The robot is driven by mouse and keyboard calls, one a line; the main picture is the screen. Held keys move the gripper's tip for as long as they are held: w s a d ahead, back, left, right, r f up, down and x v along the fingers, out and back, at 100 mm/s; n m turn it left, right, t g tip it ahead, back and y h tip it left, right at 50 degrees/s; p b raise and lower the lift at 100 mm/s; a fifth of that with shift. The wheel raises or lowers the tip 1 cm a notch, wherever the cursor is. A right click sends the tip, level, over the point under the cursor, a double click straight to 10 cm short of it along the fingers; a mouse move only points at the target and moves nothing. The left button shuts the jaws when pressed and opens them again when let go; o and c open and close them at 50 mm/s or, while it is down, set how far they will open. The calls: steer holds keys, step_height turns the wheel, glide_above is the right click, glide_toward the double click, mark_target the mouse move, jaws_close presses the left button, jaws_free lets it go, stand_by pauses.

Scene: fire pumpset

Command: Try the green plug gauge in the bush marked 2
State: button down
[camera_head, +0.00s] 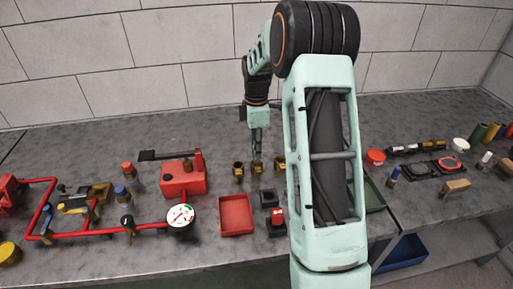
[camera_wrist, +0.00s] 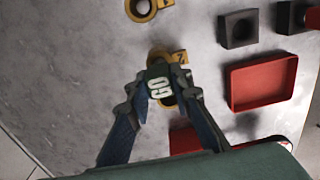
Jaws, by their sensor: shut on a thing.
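My gripper (camera_wrist: 158,82) is shut on the green plug gauge (camera_wrist: 157,88), whose dark green top carries pale digits. In the head view my gripper (camera_head: 257,148) points down over the middle of a row of three brass-yellow bushes. The middle bush (camera_head: 257,169) is largely hidden under it. In the wrist view a bush with a tag (camera_wrist: 163,56), seemingly marked 2, shows just beyond the gauge.
A red tray (camera_head: 236,230) lies in front of the bushes, with dark square blocks (camera_head: 269,199) to its right. A red pump unit (camera_head: 183,180) and a pressure gauge (camera_head: 181,217) stand to the left. My arm hides part of the green tray (camera_head: 374,195).

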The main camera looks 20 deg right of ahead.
steer(key=shift+r, duration=0.15)
stand_by(0.3)
steer(key=shift+r+p, duration=1.35)
steer(key=shift+r, duration=0.35)
